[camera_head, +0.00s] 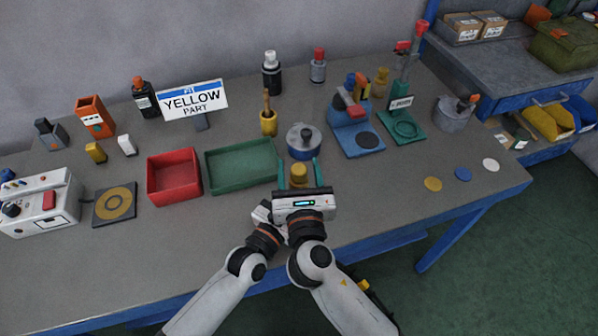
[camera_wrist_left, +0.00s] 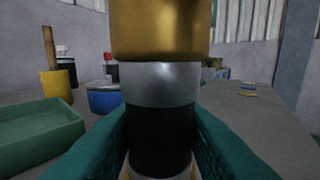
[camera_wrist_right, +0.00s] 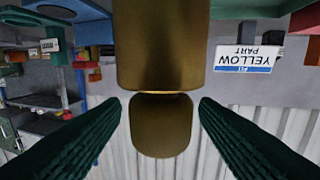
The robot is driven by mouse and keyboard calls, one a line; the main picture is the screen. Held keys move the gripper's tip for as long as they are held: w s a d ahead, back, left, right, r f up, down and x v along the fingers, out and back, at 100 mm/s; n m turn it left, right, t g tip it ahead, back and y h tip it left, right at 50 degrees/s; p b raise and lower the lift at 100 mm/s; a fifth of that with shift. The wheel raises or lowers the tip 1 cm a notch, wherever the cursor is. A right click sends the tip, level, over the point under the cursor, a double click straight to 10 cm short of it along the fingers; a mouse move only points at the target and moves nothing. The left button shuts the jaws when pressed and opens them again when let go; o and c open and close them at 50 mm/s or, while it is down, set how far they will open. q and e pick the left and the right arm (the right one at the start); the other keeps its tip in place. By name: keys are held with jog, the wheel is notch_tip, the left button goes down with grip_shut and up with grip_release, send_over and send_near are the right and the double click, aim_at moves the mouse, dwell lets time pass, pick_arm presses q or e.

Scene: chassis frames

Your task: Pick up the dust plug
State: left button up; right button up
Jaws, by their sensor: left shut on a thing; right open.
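A gold cap (camera_head: 298,172), which looks like the dust plug, is near the table's front middle. In the left wrist view the gold piece (camera_wrist_left: 160,28) sits on top of a silver-and-black cylinder (camera_wrist_left: 160,138). My left gripper (camera_wrist_left: 158,132) is shut on the black part of this cylinder, which stands upright between its fingers. In the head view my left gripper is mostly hidden by the right one. My right gripper (camera_head: 299,174) is open, with one finger on each side of the gold cap. The right wrist view shows the cap's rounded end (camera_wrist_right: 160,125) between the fingers, with gaps at both sides.
A green tray (camera_head: 243,184) and a red tray (camera_head: 151,187) lie to the left. A blue pot (camera_head: 303,153) stands just behind the grippers. A blue fixture (camera_head: 340,128) and a green stand (camera_head: 414,136) are behind right. The table's front right is mostly clear, with several small discs (camera_head: 433,184).

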jog(key=shift+w+a, duration=0.1)
jog(key=shift+w, duration=1.05)
jog(key=c, duration=1)
pick_arm(q)
jog(key=o, duration=1.2)
pick_arm(e)
notch_tip(320, 180, up, 10)
